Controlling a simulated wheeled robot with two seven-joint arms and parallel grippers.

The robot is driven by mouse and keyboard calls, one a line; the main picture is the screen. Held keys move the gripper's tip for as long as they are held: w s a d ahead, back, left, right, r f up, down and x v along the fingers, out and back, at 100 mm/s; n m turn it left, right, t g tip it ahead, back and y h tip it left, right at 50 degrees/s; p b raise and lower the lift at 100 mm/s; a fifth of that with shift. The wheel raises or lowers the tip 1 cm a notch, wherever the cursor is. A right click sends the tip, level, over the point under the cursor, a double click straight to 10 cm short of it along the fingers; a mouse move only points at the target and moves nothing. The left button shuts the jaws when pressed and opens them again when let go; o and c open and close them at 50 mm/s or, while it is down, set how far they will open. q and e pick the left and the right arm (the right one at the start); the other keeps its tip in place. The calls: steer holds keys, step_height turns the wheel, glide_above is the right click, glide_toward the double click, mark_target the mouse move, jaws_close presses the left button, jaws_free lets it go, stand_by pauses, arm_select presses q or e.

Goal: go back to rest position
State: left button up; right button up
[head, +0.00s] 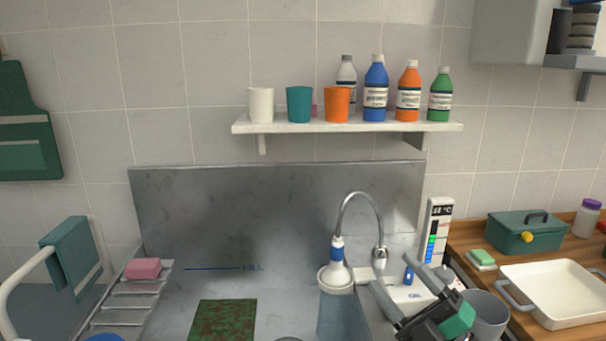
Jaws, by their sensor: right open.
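My right gripper (400,278) is at the lower right of the head view, over the right edge of the sink area. Its two grey fingers are spread apart, with nothing seen between them. It is in front of a white device with a coloured scale (438,235) and beside a grey cup (487,312). A teal block shows against the gripper's dark body; I cannot tell whether it is part of it. My left gripper is not in view.
A white tray (510,270) and a green box (525,231) sit on the wooden counter at right. A shelf (350,127) holds cups and bottles. A pink sponge (143,268) lies on the left rack.

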steer(key=s+d+f+m+g+h, duration=0.15)
steer(key=d+f+m+h, duration=0.35)
steer(key=f+m+h, duration=0.5)
steer(key=s+d+f+m+g+h, duration=0.15)
steer(key=d+f+m+h, duration=0.35)
steer(key=f+m+h, duration=0.6)
steer(key=s+a+f+m+g+y, duration=0.15)
steer(key=s+f+g+y, duration=0.25)
steer(key=s+f+g, duration=1.1)
steer(key=s+f+t+p, duration=0.1)
steer(key=s+f+p, duration=0.15)
steer(key=f, duration=1.25)
steer(key=s+f+t+p, duration=0.15)
steer(key=s+f, duration=0.25)
steer(key=f, duration=1.1)
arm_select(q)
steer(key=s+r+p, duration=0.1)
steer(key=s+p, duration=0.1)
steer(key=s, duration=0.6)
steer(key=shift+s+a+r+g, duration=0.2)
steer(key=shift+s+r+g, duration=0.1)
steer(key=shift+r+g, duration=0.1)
arm_select(e)
steer(key=s+d+f, duration=0.2)
steer(key=s+f, duration=1.4)
steer(key=s, duration=0.2)
steer(key=shift+s+d+f+n+g, duration=0.2)
steer(key=shift+d+n+g, duration=0.15)
steer(key=shift+n+g, duration=0.1)
